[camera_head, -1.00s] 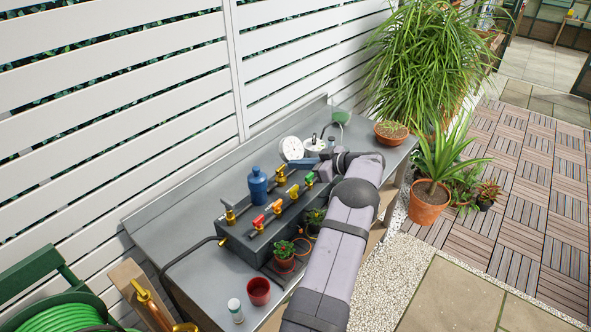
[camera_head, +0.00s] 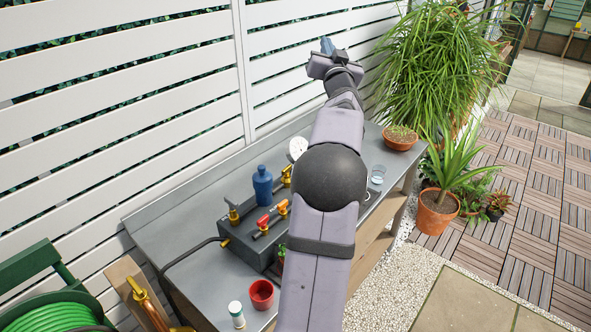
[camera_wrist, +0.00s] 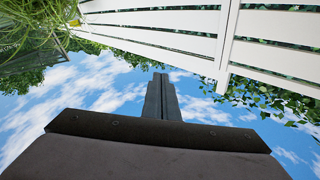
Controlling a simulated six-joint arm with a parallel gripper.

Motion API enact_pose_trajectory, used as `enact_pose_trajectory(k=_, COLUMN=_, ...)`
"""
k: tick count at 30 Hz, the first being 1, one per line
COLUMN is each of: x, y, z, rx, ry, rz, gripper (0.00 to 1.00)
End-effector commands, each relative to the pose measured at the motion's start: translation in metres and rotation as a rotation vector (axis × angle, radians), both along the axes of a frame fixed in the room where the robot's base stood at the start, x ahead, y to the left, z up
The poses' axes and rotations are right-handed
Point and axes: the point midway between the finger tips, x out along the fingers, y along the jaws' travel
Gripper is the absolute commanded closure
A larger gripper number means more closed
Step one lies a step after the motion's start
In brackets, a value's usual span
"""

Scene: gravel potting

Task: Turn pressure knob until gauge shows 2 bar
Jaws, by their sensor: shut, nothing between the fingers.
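The white round gauge (camera_head: 297,147) stands at the back of the metal bench, partly hidden behind my arm. Its needle and reading are too small to tell. I cannot make out the pressure knob; the bench area right of the gauge is covered by my arm. My gripper (camera_head: 327,46) is raised high above the bench in front of the white fence, well away from the gauge. In the wrist view its fingers (camera_wrist: 162,97) are pressed together and empty, against sky and fence.
A grey box with red (camera_head: 263,221) and orange (camera_head: 282,208) valve handles sits on the bench (camera_head: 165,219), with a blue bottle (camera_head: 262,185) behind it. A red pot (camera_head: 261,294) and a white container (camera_head: 236,314) stand at the front. Potted plants (camera_head: 401,137) stand at the right.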

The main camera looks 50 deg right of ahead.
Motion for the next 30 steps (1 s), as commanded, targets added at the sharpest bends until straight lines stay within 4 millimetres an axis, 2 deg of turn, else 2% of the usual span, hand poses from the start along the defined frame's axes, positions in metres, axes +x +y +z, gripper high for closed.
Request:
enact_pose_trajectory(k=3, x=-0.034, y=-0.026, z=-0.044, rx=0.213, ry=-0.007, rz=-0.159, gripper=1.00)
enact_pose_trajectory(k=5, x=-0.048, y=-0.033, z=-0.078, rx=0.338, ry=0.009, rz=-0.223, gripper=1.00)
enact_pose_trajectory(k=7, x=-0.061, y=-0.033, z=-0.123, rx=0.493, ry=0.039, rz=-0.277, gripper=1.00)
enact_pose_trajectory(k=10, x=-0.070, y=-0.016, z=-0.187, rx=0.723, ry=0.103, rz=-0.308, gripper=1.00)
enact_pose_trajectory(k=12, x=-0.069, y=0.006, z=-0.223, rx=0.870, ry=0.159, rz=-0.291, gripper=1.00)
enact_pose_trajectory(k=15, x=-0.062, y=0.042, z=-0.258, rx=1.032, ry=0.242, rz=-0.221, gripper=1.00)
enact_pose_trajectory(k=18, x=-0.052, y=0.074, z=-0.275, rx=1.122, ry=0.334, rz=-0.127, gripper=1.00)
enact_pose_trajectory(k=22, x=-0.050, y=0.103, z=-0.289, rx=1.140, ry=0.485, rz=-0.021, gripper=1.00)
enact_pose_trajectory(k=24, x=-0.051, y=0.109, z=-0.292, rx=1.122, ry=0.536, rz=0.009, gripper=1.00)
enact_pose_trajectory(k=30, x=-0.051, y=0.108, z=-0.292, rx=1.082, ry=0.573, rz=0.028, gripper=1.00)
